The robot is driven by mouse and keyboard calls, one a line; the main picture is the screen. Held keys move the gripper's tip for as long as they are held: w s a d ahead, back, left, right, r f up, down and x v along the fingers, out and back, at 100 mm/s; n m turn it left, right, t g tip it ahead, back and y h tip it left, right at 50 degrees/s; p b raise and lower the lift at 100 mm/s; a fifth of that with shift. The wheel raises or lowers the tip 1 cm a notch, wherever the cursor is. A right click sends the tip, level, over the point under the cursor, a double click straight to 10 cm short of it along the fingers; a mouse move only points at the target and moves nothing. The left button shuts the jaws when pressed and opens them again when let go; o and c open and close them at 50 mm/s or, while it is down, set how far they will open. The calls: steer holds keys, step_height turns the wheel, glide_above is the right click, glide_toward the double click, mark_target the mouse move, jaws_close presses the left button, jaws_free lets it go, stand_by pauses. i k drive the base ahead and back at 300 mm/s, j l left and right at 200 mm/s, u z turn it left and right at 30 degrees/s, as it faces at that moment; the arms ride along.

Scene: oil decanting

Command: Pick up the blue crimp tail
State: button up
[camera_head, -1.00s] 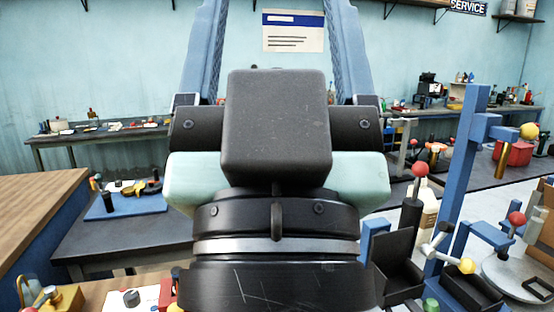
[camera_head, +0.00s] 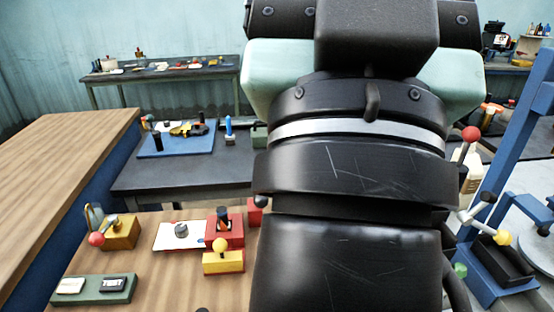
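A small upright blue piece (camera_head: 229,130) stands on the dark table behind the wooden bench, just right of a blue mat. It may be the blue crimp tail, but it is too small to tell for sure. My black arm links fill the centre and right of the head view and hide part of that table. The end of my arm runs out of the top of the picture, so my gripper's fingertips do not show.
The blue mat (camera_head: 172,143) holds tools. The wooden bench (camera_head: 130,285) carries a yellow block (camera_head: 223,262), a red block (camera_head: 228,236), a white plate (camera_head: 172,240), a brass-coloured block with a red-knobbed lever (camera_head: 122,235) and a green label block (camera_head: 92,290). A blue stand (camera_head: 520,120) rises at right.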

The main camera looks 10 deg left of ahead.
mark_target(224, 224)
steer(key=i+j+u, duration=0.15)
steer(key=i+j, duration=0.25)
steer(key=i+j+u, duration=0.15)
steer(key=i+j, duration=0.2)
steer(key=i, duration=0.15)
steer(key=i+j+u, duration=0.15)
steer(key=i, duration=0.35)
steer(key=j, duration=0.15)
